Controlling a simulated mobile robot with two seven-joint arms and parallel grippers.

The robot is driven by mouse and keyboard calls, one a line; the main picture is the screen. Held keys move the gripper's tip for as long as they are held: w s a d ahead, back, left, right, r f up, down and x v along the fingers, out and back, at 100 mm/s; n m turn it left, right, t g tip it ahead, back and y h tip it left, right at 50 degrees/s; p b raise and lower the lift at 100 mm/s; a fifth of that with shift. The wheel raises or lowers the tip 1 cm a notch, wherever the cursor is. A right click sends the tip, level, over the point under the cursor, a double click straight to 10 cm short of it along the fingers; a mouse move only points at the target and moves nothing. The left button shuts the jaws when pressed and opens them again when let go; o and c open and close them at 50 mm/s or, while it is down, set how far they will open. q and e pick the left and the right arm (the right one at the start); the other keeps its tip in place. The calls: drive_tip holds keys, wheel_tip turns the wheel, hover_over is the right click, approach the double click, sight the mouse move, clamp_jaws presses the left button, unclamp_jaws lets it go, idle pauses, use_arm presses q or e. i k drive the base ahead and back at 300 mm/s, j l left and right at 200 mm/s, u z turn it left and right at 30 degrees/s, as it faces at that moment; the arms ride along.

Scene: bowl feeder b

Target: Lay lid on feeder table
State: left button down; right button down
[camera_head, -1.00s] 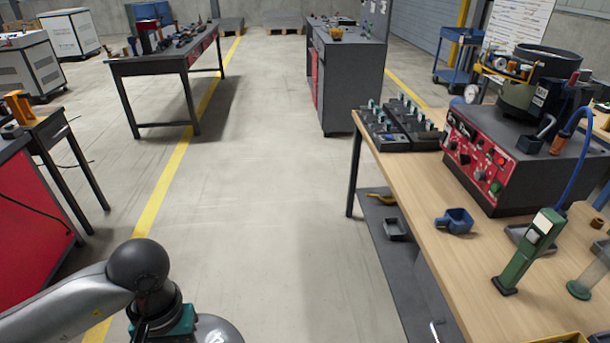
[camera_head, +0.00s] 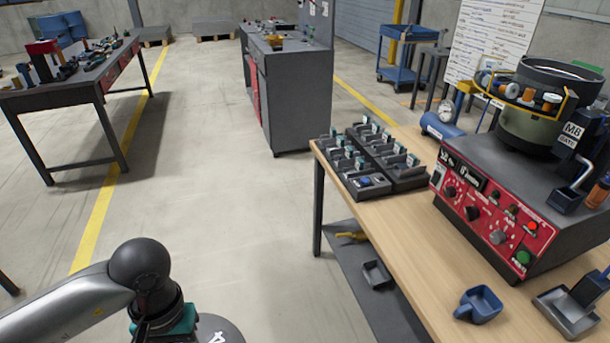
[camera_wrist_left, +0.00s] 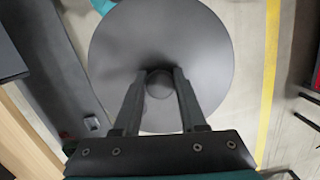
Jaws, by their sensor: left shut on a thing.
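The lid (camera_wrist_left: 160,35) is a round dark grey disc with a small knob in its middle. My left gripper (camera_wrist_left: 159,78) is shut on that knob, and the lid hangs above the floor. In the head view only a piece of the lid (camera_head: 218,330) shows at the bottom edge, beside my left wrist; the fingers are out of the picture. The feeder table (camera_head: 405,240) has a light wooden top and stands to the right of the lid, apart from it. My right gripper is not in view.
On the table stand the red-fronted feeder (camera_head: 490,215) with its bowl (camera_head: 540,115), dark part trays (camera_head: 372,160), a blue scoop (camera_head: 478,304) and a grey metal tray (camera_head: 568,312). A lower shelf (camera_head: 385,300) lies under the top. The wooden top's middle left is bare.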

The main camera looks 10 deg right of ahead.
sight(433, 261)
drive_tip(key=i+l+z, duration=0.1)
drive_tip(key=i+z, duration=0.15)
drive_tip(key=z, duration=0.25)
drive_tip(key=i+z, duration=0.25)
drive_tip(key=z, duration=0.25)
drive_tip(key=i+j+z, duration=0.1)
drive_tip(key=i+z, duration=0.15)
drive_tip(key=z, duration=0.25)
drive_tip(key=i+z, duration=0.5)
drive_tip(key=k, duration=0.05)
